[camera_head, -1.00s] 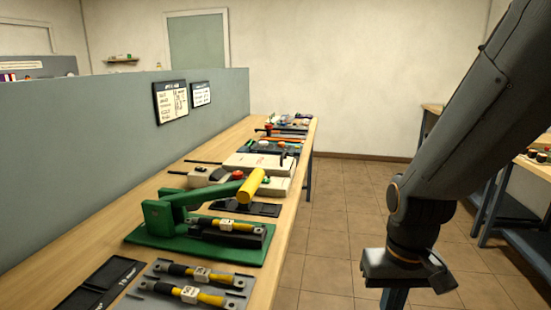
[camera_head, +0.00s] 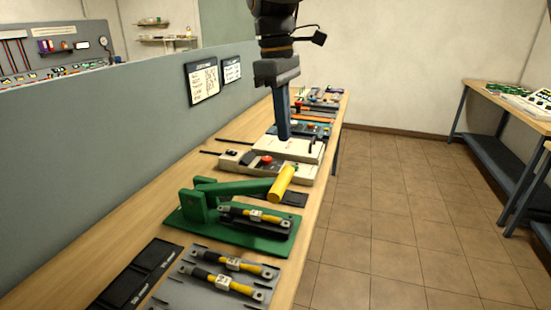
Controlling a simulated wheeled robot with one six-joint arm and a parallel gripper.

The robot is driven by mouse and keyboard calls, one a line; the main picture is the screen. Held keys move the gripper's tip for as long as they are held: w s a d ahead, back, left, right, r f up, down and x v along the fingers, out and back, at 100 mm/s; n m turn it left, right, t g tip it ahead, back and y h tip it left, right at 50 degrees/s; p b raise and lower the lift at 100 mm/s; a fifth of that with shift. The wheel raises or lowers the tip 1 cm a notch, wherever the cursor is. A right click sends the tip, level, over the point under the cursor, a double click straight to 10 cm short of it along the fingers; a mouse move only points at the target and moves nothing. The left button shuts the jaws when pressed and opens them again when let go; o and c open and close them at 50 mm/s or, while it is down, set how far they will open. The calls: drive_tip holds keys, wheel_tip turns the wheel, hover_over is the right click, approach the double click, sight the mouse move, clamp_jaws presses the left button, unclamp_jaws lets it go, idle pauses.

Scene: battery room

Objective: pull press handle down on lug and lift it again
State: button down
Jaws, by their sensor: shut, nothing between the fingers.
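The green press (camera_head: 192,207) stands on a green base plate on the bench. Its lever runs to the right and ends in a yellow press handle (camera_head: 281,183), which sits raised above the base. A cable with yellow sleeves and a white tag, the lug (camera_head: 256,215), lies in the dark bed of the press under the lever. My gripper (camera_head: 283,137) is shut and empty. It points down, above and behind the yellow handle in the picture, over the light-coloured devices, and is apart from the handle.
A grey tray (camera_head: 190,293) with two more tagged cables lies in front of the press, beside a black tray (camera_head: 140,276). Light boxes (camera_head: 290,148) and tools fill the bench behind. A grey partition (camera_head: 90,175) borders the left. The floor to the right is clear.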

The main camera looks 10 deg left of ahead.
sight(278, 184)
drive_tip(key=shift+n, duration=0.7)
drive_tip(key=f+p, duration=0.1)
drive_tip(key=f, duration=0.2)
drive_tip(key=a+f+p, duration=0.1)
drive_tip(key=f+p, duration=0.1)
drive_tip(key=f, duration=0.2)
drive_tip(key=f+p, duration=0.2)
drive_tip(key=f, duration=0.2)
drive_tip(key=shift+s+a+f, duration=0.15)
drive_tip(key=shift+s, duration=0.25)
